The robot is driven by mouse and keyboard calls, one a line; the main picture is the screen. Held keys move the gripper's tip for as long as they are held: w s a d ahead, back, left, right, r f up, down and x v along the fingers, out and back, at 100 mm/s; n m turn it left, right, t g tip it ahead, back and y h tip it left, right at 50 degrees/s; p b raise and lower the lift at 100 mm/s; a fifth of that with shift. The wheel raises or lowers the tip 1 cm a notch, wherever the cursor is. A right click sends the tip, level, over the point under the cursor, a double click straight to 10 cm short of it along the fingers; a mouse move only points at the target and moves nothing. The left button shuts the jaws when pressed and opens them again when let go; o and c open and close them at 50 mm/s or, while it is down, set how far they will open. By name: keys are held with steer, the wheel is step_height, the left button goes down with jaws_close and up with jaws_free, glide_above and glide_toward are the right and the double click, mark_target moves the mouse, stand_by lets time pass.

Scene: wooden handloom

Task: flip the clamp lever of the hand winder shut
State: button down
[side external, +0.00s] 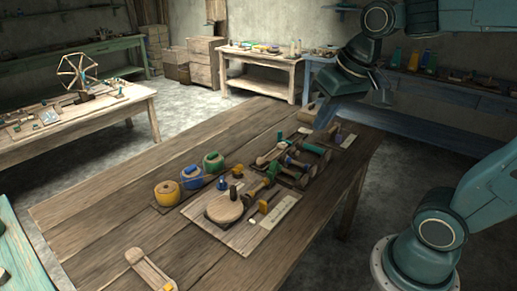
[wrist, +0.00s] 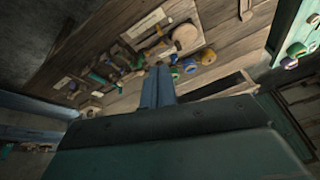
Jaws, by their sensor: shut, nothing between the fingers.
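In the wrist view the disc (wrist: 187,38) is beyond my fingers, near the top. My gripper (wrist: 158,84) is shut and empty, its fingers together. In the side view its dark body (side external: 352,72) hangs above and behind the table's far right end, well apart from the board.
Yellow, blue and green spools (side external: 191,177) stand left of the board. More wooden tools with green and blue parts (side external: 300,160) lie behind it. A wooden paddle-shaped piece (side external: 150,268) lies at the front. The table's left part (side external: 110,200) is clear.

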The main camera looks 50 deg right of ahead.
steer(key=w+d+m+g, duration=0.1)
steer(key=w+d+m, duration=0.3)
steer(key=w, duration=0.4)
steer(key=m+g+y, duration=0.1)
steer(key=m+g, duration=0.2)
steer(key=m, duration=0.4)
glide_above(271, 172)
steer(key=s+d, duration=0.2)
steer(key=d, duration=0.1)
step_height(271, 172, down, 12)
steer(key=r, duration=0.1)
steer(key=w+d+f+m+y, duration=0.1)
steer(key=w+d+f+m, duration=0.1)
steer(key=d+f, duration=0.5)
step_height(271, 172, down, 3)
steer(key=shift+m, duration=0.7)
steer(key=shift+f, duration=0.1)
steer(key=f, duration=0.3)
steer(key=a+f, duration=0.1)
steer(key=f, duration=0.5)
steer(key=shift+a+f, duration=0.2)
steer(key=shift+a, duration=0.4)
steer(key=shift+a+r, duration=0.45)
steer(key=shift+a, duration=0.3)
steer(key=shift+a+r, duration=0.4)
steer(key=shift+a, duration=0.3)
